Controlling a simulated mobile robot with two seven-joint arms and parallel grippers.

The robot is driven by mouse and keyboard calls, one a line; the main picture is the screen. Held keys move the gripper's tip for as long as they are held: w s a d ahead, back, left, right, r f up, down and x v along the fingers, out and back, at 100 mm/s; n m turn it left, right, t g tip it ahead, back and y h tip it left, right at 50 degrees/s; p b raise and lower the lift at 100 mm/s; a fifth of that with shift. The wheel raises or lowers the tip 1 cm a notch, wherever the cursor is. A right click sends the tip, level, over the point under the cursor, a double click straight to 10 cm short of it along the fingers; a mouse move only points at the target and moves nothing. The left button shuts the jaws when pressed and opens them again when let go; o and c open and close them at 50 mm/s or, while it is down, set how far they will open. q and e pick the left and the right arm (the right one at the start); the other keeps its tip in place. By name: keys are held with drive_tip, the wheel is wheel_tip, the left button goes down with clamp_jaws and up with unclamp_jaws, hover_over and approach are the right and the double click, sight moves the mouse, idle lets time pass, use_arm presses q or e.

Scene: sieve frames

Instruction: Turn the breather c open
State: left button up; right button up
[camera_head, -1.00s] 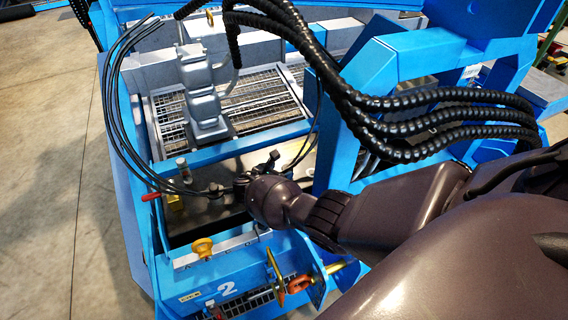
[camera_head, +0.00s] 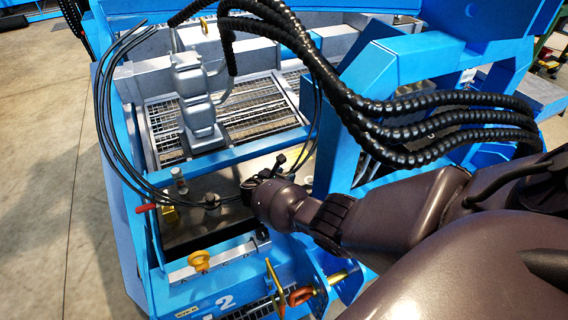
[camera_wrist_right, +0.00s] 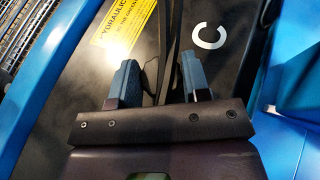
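The white letter C (camera_wrist_right: 208,38) marks a black panel in the right wrist view. My right gripper (camera_wrist_right: 160,75) is over this panel, its two blue-grey fingers apart. Thin dark strands show between and beyond the fingers; I cannot tell whether they touch them. In the head view my right gripper (camera_head: 256,182) is low over the dark panel (camera_head: 208,228), by a black fitting. Breather c itself cannot be made out clearly; the gripper and wrist hide part of that spot. My left gripper is out of view.
Thin black cables (camera_head: 108,130) loop at the left. A yellow knob (camera_head: 200,259) and a red-tipped lever (camera_head: 146,208) stand near. A blue frame post (camera_head: 345,150) rises close to my right arm. A yellow label (camera_wrist_right: 122,22) lies on the panel.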

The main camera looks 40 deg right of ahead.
drive_tip(key=shift+c, duration=0.5)
drive_tip(key=shift+r+n+t+y+p, duration=0.35)
drive_tip(key=shift+n+t+p, duration=0.25)
drive_tip(key=shift+n+t, duration=0.1)
drive_tip(key=shift+d+n+t, duration=0.1)
drive_tip(key=shift+n+t, duration=0.3)
drive_tip(key=shift+t, duration=0.2)
drive_tip(key=shift+f+n+t+y+p, duration=0.15)
drive_tip(key=shift+n+t+y+p, duration=0.45)
drive_tip(key=shift+n+t, duration=0.2)
drive_tip(key=shift+s+f+n+t+y, duration=0.1)
drive_tip(key=shift+f+n+t+y, duration=0.2)
drive_tip(key=shift+n+y, duration=0.2)
drive_tip(key=o, duration=0.9)
drive_tip(key=shift+o, duration=0.2)
drive_tip(key=shift+r, duration=0.1)
